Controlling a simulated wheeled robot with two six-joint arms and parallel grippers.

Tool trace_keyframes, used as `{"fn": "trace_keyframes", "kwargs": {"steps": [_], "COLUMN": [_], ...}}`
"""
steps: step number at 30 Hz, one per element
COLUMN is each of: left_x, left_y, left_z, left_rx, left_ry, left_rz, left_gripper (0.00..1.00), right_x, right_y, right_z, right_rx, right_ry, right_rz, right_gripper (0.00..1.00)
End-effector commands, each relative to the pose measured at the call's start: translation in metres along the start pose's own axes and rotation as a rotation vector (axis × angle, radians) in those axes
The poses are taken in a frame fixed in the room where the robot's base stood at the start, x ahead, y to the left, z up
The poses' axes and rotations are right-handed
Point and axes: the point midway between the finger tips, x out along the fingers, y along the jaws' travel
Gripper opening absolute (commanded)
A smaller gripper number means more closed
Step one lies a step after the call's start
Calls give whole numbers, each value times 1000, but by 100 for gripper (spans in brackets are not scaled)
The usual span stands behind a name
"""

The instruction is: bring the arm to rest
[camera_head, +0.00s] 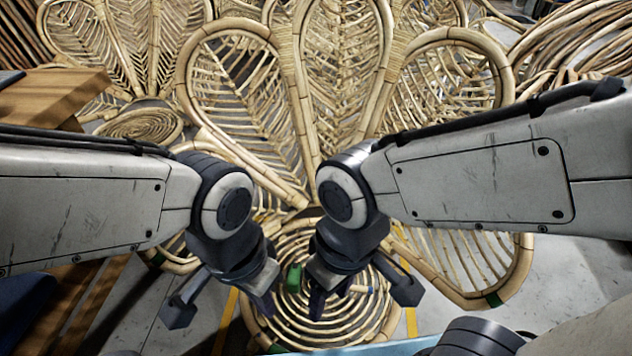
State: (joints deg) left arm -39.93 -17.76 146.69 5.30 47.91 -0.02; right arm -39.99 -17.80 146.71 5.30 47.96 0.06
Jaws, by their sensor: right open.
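My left gripper (220,303) hangs at the lower middle of the head view, its two dark fingers spread apart with nothing seen between them. My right gripper (362,290) hangs close to its right, also with fingers spread and no held thing visible. Both arms reach in from the sides and point down in front of a large rattan chair (302,95). The chair's round spiral seat (345,325) lies beneath and behind the grippers. They partly cover it, and I cannot tell whether they touch it.
A small green piece (293,278) shows between the grippers. A second rattan piece (140,122) stands at the back left near a wooden table (55,92). Bent rattan poles (575,45) crowd the upper right. Grey floor with yellow lines (411,322) is bare at the lower right.

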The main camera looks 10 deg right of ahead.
Motion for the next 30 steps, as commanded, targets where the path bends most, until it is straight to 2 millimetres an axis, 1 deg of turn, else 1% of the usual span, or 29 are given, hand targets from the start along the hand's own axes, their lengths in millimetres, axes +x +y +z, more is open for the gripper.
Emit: {"fn": "trace_keyframes", "kwargs": {"steps": [1, 5, 8, 12, 26, 27, 29, 30], "left_x": [-15, -48, -81, -131, -286, -300, -320, -334], "left_y": [1, 4, 6, 10, 21, 22, 23, 24], "left_z": [-1, -3, -4, -7, -15, -16, -17, -18], "left_rx": [0, 0, 0, 0, 0, 0, 0, 0], "left_ry": [0, 0, 1, 1, 1, 1, 1, 1], "left_rz": [0, 0, 0, 0, 0, 0, 0, 0], "left_gripper": [0, 0, 0, 0, 0, 0, 0, 0], "right_x": [-15, -48, -81, -131, -286, -300, -320, -334], "right_y": [-1, -3, -6, -9, -20, -22, -23, -24], "right_z": [-1, -3, -5, -7, -15, -16, -17, -18], "right_rx": [0, 0, 0, 0, 0, 0, 0, 0], "right_ry": [1, 1, 1, 1, 1, 1, 1, 1], "right_rz": [0, 0, 0, 0, 0, 0, 0, 0], "right_gripper": [55, 55, 55, 55, 55, 55, 55, 55]}}
